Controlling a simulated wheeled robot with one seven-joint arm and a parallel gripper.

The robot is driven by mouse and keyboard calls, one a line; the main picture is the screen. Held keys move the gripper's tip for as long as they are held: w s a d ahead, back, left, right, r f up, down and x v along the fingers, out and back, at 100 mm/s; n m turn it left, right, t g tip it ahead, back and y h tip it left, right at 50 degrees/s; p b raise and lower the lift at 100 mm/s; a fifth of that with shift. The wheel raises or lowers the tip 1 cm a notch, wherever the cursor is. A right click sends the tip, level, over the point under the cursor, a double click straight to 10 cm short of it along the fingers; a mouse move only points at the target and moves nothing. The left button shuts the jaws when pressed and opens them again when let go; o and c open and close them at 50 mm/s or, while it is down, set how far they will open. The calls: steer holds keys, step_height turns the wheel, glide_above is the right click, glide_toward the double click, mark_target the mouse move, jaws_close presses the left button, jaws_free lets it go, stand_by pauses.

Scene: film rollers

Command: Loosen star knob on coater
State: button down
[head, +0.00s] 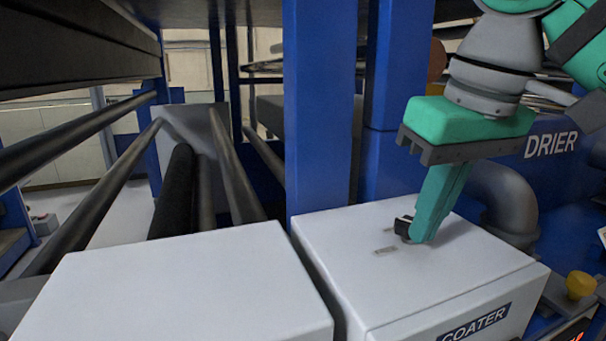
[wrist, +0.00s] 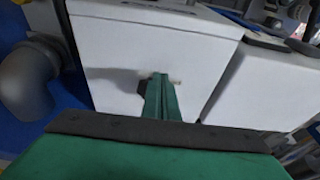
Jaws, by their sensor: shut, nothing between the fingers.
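The coater (head: 400,275) is a white box with a COATER label on its front. A small black knob (head: 403,226) stands at a slot in its top, partly hidden behind my fingers. My gripper (head: 422,238) points down at the coater top, its green fingers together and empty. The fingertips are right beside the knob; I cannot tell whether they touch it.
A second white box (head: 180,290) stands left of the coater across a narrow gap. A blue post (head: 318,110) rises behind them. Dark rollers (head: 175,195) lie at the left. A grey pipe (head: 505,200) and a yellow knob (head: 580,285) are at the right.

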steer(key=shift+f, duration=0.45)
steer(key=shift+w+d, duration=0.2)
steer(key=shift+d, duration=0.7)
stand_by(0.5)
steer(key=shift+w+d, duration=0.4)
steer(key=shift+d, duration=0.15)
stand_by(0.4)
steer(key=shift+s+d, duration=0.1)
steer(key=shift+s+d, duration=0.15)
steer(key=shift+s, duration=0.05)
steer(key=w+v, duration=0.1)
steer(key=v, duration=0.5)
steer(key=shift+w+a, duration=0.15)
steer(key=shift+a, duration=0.05)
steer(key=shift+r, duration=0.15)
